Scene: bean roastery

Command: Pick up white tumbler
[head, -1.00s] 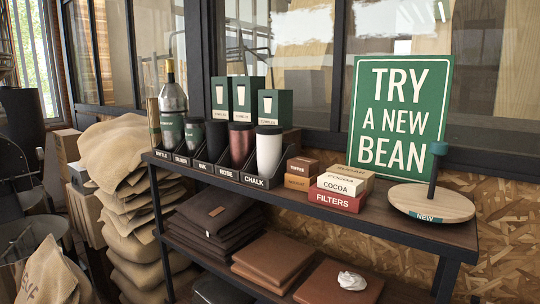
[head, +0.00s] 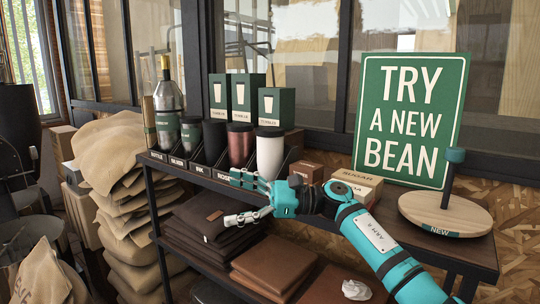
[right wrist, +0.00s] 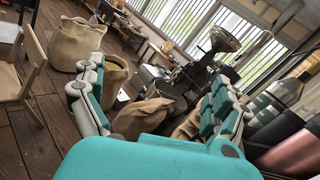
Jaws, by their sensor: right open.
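The white tumbler (head: 270,154) with a black lid stands upright at the right end of the tumbler row, in the black holder on the top shelf. My right gripper (head: 234,198) is open and empty, in front of the shelf and just below and left of the white tumbler, not touching it. Its fingers partly cover the holder's front. In the right wrist view the open fingers (right wrist: 155,105) have nothing between them, and I cannot make out the white tumbler there. My left gripper is not in view.
A rose tumbler (head: 240,146) stands close left of the white one, with darker tumblers beyond. Green boxes (head: 275,108) stand behind. Small cartons (head: 357,184), a green sign (head: 412,118) and a round wooden stand (head: 470,218) are to the right. Folded brown goods lie below.

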